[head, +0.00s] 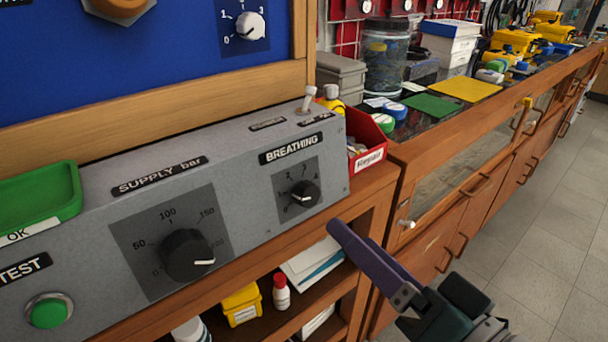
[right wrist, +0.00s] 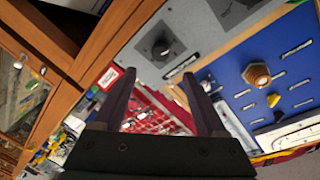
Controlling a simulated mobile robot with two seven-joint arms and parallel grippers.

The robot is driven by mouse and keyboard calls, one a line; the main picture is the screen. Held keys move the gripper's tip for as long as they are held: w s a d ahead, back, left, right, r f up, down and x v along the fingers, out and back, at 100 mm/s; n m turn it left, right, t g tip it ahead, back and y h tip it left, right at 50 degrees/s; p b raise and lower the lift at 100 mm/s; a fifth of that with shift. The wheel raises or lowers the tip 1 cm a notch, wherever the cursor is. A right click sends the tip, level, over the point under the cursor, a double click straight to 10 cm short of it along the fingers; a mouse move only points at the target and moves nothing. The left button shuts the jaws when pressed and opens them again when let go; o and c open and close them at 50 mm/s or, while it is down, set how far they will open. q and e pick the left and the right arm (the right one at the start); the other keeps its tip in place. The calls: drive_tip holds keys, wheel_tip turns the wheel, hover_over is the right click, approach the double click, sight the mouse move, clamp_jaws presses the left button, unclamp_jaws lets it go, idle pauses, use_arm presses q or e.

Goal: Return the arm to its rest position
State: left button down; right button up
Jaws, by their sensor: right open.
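My right gripper (head: 375,262) is at the lower right of the head view, in front of the wooden bench and to the right of the grey control box. One purple finger shows clearly there; the other is hard to make out. In the right wrist view my right gripper (right wrist: 158,77) has its two fingers well apart, with nothing held between them. It touches nothing that I can see. My left gripper is in neither view.
The grey control box (head: 225,150) carries a SUPPLY knob (head: 187,255), a BREATHING knob (head: 304,195), a green button (head: 48,313) and a green tray (head: 40,196). A red bin (head: 366,140) stands beside it. Wooden cabinets (head: 450,215) run back right; the floor (head: 540,220) is clear.

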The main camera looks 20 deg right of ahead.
drive_tip(key=shift+s+d, duration=0.1)
drive_tip(key=shift+s, duration=0.3)
drive_tip(key=s+a+r+n+g+p, duration=0.4)
drive_tip(key=r+n+g+p, duration=0.1)
drive_tip(key=n+g+p, duration=0.15)
drive_tip(key=s+d+r+n+g+h+p, duration=0.3)
drive_tip(key=s+d+r+g+p, duration=0.35)
drive_tip(key=s, duration=0.45)
wheel_tip(320, 180, up, 37)
drive_tip(key=p, duration=3.7)
drive_tip(key=shift+d, duration=0.3)
